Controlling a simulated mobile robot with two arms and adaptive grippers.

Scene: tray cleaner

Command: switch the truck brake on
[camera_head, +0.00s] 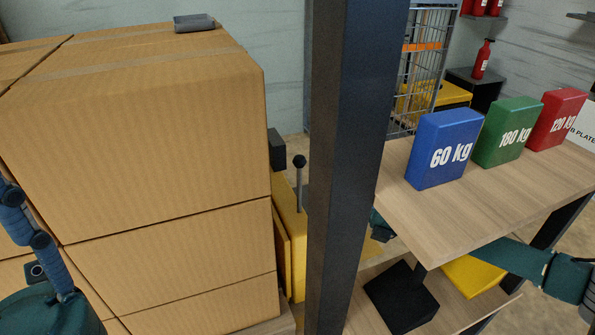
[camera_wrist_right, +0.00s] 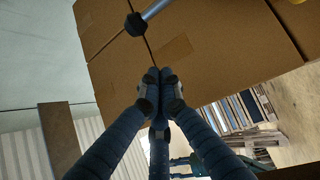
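The yellow truck (camera_head: 291,232) stands behind the stacked boxes, partly hidden by a dark post. A lever with a black round knob (camera_head: 299,161) rises upright from it, the likely brake. In the right wrist view a black knob (camera_wrist_right: 136,24) on a silver rod shows just beyond my right gripper (camera_wrist_right: 158,76). The fingertips are together with nothing seen between them, and the knob appears apart from them. In the head view the right gripper is hidden behind the post and shelf. My left gripper (camera_head: 38,240) is partly visible at the left edge, its fingertips cut off.
Large cardboard boxes (camera_head: 150,130) fill the left, with a grey item (camera_head: 194,23) on top. The dark post (camera_head: 345,150) stands mid-view. A wooden shelf (camera_head: 450,215) carries blue, green and red weights, with my right arm passing beneath it. A wire cage (camera_head: 425,70) stands behind.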

